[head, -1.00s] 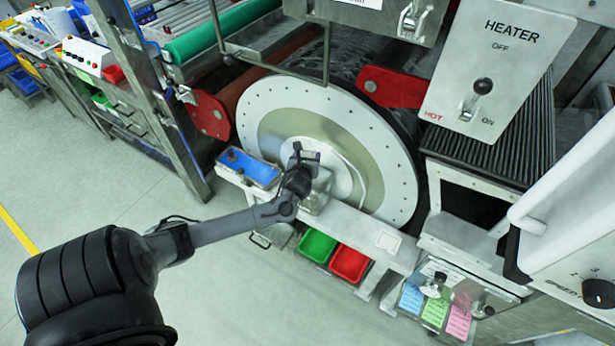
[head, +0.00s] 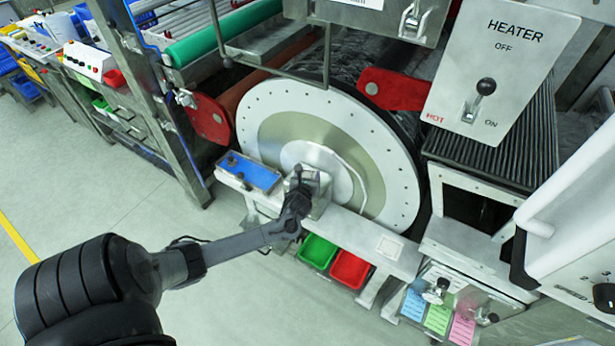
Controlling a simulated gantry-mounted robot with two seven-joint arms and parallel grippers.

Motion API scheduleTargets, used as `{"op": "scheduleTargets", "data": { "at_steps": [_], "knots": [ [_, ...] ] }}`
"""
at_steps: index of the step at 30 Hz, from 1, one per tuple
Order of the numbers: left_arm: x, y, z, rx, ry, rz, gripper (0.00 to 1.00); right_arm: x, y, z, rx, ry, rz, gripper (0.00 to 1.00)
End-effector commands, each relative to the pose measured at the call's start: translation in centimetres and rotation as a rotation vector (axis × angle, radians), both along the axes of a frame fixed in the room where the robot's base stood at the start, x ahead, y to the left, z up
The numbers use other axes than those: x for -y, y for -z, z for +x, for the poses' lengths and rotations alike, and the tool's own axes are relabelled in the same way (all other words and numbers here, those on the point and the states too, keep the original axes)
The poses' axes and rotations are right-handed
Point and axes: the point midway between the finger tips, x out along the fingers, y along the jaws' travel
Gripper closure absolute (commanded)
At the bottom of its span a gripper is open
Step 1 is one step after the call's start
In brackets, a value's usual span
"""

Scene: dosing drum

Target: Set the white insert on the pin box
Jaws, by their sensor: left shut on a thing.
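My left gripper (head: 306,174) reaches in from the lower left, over the white ledge in front of the large drum disc. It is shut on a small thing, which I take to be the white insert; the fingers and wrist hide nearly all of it. A pale metal box (head: 322,199), which looks like the pin box, stands on the ledge right at the gripper and is partly covered by it. I cannot tell whether the held thing touches the box. My right gripper is out of view.
The white drum disc (head: 392,160) rises close behind the gripper. A blue-lined tray (head: 250,171) is left on the ledge (head: 372,240). A green bin (head: 318,252) and a red bin (head: 350,269) hang below. A heater panel (head: 508,75) is at upper right.

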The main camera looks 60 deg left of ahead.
Motion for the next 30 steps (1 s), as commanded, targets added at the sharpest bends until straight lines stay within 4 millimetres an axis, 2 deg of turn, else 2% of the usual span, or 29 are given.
{"op": "scheduleTargets", "data": {
  "at_steps": [5, 6, 10, 21, 26, 30],
  "knots": [
    [0.0, 0.3, 0.0, -0.001, 0.000, 0.001, 0.64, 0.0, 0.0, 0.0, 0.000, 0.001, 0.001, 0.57],
    [0.0, 0.3, 0.0, -0.001, 0.000, 0.001, 0.28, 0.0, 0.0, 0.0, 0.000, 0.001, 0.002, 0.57],
    [0.0, 0.3, 0.0, -0.001, 0.000, 0.000, 0.09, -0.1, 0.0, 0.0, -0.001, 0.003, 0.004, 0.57],
    [0.0, -0.1, 0.0, 0.001, 0.000, -0.001, 0.09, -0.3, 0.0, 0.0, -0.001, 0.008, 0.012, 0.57],
    [1.2, -0.8, -1.0, -0.003, 0.002, 0.001, 0.09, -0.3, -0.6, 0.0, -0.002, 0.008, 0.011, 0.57],
    [2.9, -1.7, -2.5, -0.002, 0.003, -0.001, 0.09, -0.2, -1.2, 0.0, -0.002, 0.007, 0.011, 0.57]
  ]
}}
